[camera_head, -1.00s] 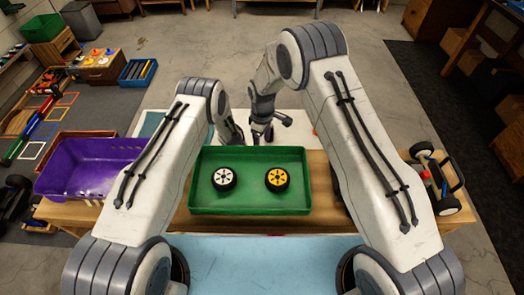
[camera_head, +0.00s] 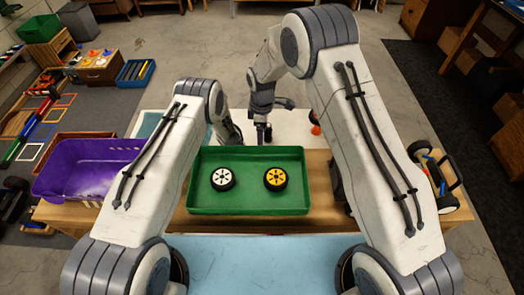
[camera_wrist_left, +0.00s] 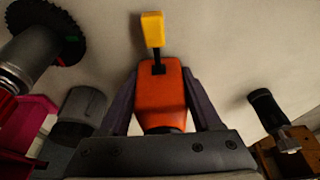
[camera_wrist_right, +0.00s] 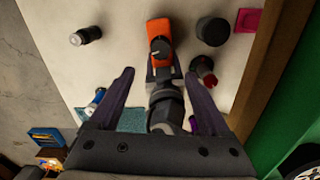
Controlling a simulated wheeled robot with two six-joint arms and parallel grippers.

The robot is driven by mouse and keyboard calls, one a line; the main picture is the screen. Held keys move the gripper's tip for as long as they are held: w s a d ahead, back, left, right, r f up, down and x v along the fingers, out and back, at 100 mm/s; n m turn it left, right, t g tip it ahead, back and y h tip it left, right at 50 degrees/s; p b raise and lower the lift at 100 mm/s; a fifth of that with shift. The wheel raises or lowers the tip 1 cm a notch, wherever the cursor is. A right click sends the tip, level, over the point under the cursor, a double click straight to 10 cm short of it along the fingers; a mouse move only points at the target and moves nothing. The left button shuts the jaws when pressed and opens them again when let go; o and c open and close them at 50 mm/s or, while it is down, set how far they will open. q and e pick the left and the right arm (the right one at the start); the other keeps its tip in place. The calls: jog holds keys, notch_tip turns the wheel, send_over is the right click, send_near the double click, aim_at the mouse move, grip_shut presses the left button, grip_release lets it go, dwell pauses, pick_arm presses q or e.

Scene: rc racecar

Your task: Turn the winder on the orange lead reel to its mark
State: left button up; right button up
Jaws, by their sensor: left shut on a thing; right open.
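The orange lead reel (camera_wrist_left: 162,98) is between the fingers of my left gripper (camera_wrist_left: 158,76), which is shut on it. A yellow tab (camera_wrist_left: 153,28) on a short dark stem sticks out from its end. The orange body also shows in the right wrist view (camera_wrist_right: 160,40), with a dark piece on its face. I cannot make out the mark. My right gripper (camera_wrist_right: 160,75) is open. A grey and black part stands between its fingers in the picture, apparently below the reel; I cannot tell any contact. The head view hides most of both grippers.
A green tray (camera_head: 250,203) holds a white-hubbed wheel (camera_head: 222,179) and a yellow-hubbed wheel (camera_head: 275,178). A purple bin (camera_head: 75,170) stands left. In the right wrist view, a black cylinder (camera_wrist_right: 212,31), a red and black part (camera_wrist_right: 203,68) and a dark cylinder (camera_wrist_right: 86,35) lie around the reel.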

notch_tip(320, 180, down, 12)
jog(key=shift+d+f+n, duration=0.1)
jog(key=shift+n, duration=1)
grip_shut()
jog(key=shift+m, duration=0.3)
